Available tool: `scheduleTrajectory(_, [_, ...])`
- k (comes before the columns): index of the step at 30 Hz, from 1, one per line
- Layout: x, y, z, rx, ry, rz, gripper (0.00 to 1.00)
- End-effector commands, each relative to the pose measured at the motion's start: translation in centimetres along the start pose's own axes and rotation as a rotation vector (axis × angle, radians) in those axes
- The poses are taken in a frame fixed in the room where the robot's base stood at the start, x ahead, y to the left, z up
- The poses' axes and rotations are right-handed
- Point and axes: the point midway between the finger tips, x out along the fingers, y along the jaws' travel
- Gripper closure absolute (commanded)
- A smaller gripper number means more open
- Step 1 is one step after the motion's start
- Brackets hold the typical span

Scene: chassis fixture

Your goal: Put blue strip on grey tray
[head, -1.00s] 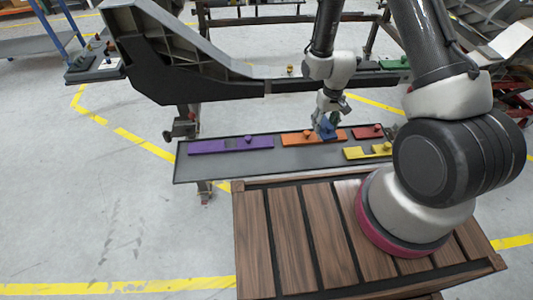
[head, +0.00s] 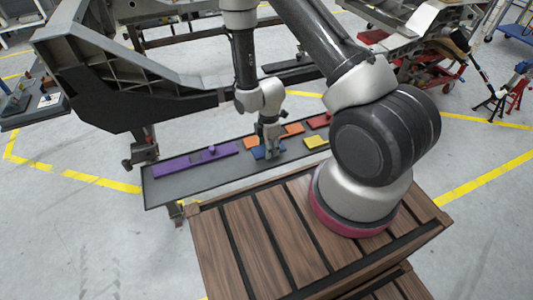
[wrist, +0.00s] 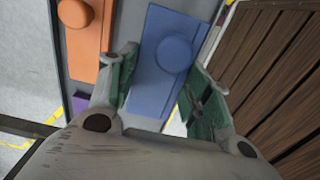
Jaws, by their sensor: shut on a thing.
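The blue strip (head: 260,154) is flat, with a round knob. My gripper (head: 268,146) is shut on it over the grey tray (head: 172,193), between the purple and yellow strips. In the wrist view the blue strip (wrist: 158,85) lies between my two green-padded fingers (wrist: 160,88), its knob just beyond the tips. The tray (wrist: 118,22) shows between the blue strip and an orange one. I cannot tell whether the blue strip touches the tray. My fingers hide part of it.
A purple strip (head: 190,162) lies on the tray's left. An orange strip (head: 293,129), a red strip (head: 317,121) and a yellow strip (head: 316,141) lie farther right. A dark chassis (head: 85,80) stands behind. A wooden slatted platform (head: 240,250) is in front.

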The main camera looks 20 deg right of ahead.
Motion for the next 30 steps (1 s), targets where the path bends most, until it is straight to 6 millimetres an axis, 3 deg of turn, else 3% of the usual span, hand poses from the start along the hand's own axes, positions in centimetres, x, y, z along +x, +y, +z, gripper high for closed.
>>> scheduleTrajectory(9, [4.1, 0.0, 0.0, 0.002, 0.000, -0.001, 0.76])
scheduleTrajectory(20, [4.5, 0.0, 0.0, 0.002, 0.000, 0.000, 0.76])
scheduleTrajectory(21, [4.4, 0.0, 0.0, 0.002, 0.000, 0.000, 0.45])
scheduleTrajectory(22, [4.4, 0.0, 0.0, 0.002, 0.000, 0.000, 0.41])
scheduleTrajectory(30, [4.4, 0.0, 0.0, 0.002, 0.000, 0.000, 0.41])
